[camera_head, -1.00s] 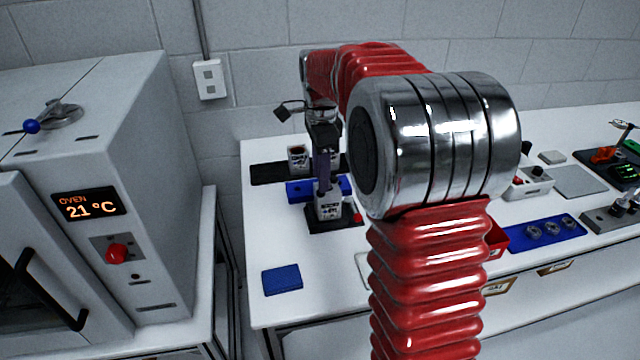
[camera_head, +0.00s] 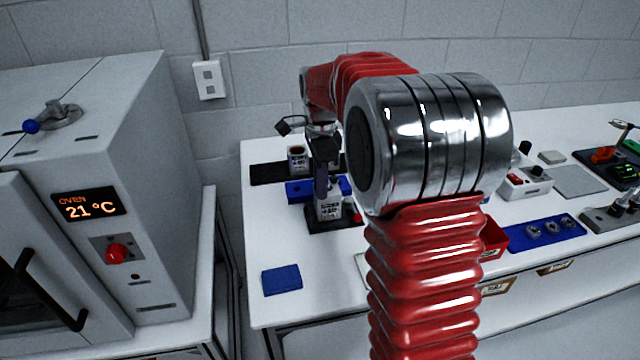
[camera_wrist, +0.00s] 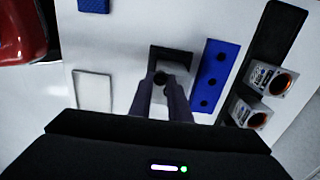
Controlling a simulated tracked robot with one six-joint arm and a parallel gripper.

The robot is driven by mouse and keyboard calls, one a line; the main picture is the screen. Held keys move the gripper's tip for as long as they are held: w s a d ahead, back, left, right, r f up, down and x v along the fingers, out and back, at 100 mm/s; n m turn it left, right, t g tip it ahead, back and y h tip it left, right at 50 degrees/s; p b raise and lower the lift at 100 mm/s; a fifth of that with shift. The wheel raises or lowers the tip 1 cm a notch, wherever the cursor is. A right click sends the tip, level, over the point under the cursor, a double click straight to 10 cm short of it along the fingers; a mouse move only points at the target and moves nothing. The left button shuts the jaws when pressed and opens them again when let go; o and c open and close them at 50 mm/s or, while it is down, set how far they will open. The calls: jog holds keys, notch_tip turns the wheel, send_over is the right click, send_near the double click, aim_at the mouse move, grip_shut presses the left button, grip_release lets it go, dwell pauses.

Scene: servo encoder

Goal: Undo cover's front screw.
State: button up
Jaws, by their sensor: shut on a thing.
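A white servo unit (camera_head: 330,208) with dark markings stands on a black base (camera_head: 318,225) near the left end of the bench. My gripper (camera_head: 321,192) points down at its top. In the wrist view my gripper's two fingers (camera_wrist: 160,84) converge over the unit (camera_wrist: 141,98), beside the black base (camera_wrist: 172,54). A small dark round part (camera_wrist: 160,77) sits between the fingertips, and the fingers are shut on it. I cannot tell whether it is the cover's front screw. The fingers hide much of the cover.
A blue holed block (camera_wrist: 212,80) lies close beside the base. A black strip (camera_wrist: 272,35) behind it carries two units. The oven (camera_head: 165,190) stands to the left.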

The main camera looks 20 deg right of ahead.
grip_shut()
jog(key=shift+n, duration=0.4)
jog(key=n, duration=0.3)
jog(key=shift+n, duration=0.3)
jog(key=n, duration=1.4)
jog(key=shift+n, duration=0.3)
jog(key=o, duration=0.7)
grip_release()
